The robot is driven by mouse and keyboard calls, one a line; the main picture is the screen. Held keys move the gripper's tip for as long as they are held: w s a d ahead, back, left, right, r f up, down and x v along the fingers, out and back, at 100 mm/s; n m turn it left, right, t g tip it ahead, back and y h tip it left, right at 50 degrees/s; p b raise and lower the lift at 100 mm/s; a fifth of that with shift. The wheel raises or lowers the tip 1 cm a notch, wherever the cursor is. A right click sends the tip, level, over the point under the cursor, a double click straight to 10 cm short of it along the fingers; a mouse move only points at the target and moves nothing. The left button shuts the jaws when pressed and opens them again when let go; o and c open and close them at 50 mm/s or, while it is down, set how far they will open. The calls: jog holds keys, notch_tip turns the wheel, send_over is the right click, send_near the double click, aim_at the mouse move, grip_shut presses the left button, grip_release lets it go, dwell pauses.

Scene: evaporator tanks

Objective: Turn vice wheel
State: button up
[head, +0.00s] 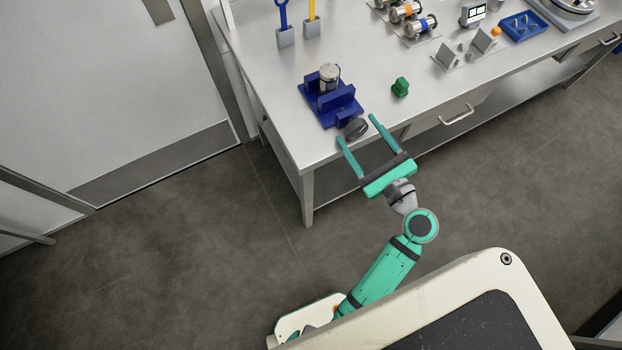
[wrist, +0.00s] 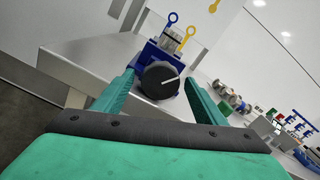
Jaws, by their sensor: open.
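The vice (head: 329,102) is blue and stands near the left front corner of the metal table. Its dark round wheel (head: 356,128) faces the table's front edge. A silver cylinder (head: 329,76) stands upright in the vice. My gripper (head: 357,129) is open, with its two green fingers apart, one on either side of the wheel. In the wrist view, the wheel (wrist: 159,80) shows a white line on its face and sits between the fingers (wrist: 160,90). I cannot tell whether either finger touches it. The vice (wrist: 157,52) is behind the wheel.
A small green block (head: 400,87) lies on the table right of the vice. Blue and yellow tools (head: 312,25) stand in holders at the back. Silver cylinders (head: 407,12) and a blue tray (head: 523,26) are farther right. A drawer handle (head: 456,115) juts from the table front.

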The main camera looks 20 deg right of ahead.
jog(key=m, duration=0.3)
jog(key=shift+m, duration=0.4)
jog(key=m, duration=0.3)
jog(key=shift+d+m, duration=0.1)
jog(key=shift+m, duration=0.2)
jog(key=s, duration=1)
jog(key=a+f+n+g+h, duration=0.25)
jog(key=a+f+n, duration=0.25)
jog(key=f, duration=0.3)
jog(key=a+f+n+g+h, duration=0.1)
jog(key=a+f+n+g, duration=0.2)
jog(key=a+f+n, duration=0.4)
jog(key=s+a+r+n, duration=0.1)
jog(key=s+a+n, duration=0.3)
jog(key=n, duration=0.4)
jog(key=s+a+r+n+t, duration=0.1)
jog(key=s+a+n, duration=0.3)
jog(key=n, duration=0.5)
jog(key=shift+a+r+n, duration=0.3)
jog(key=shift+a+r, duration=0.35)
jog(key=shift+a, duration=0.5)
jog(key=shift+h, duration=0.25)
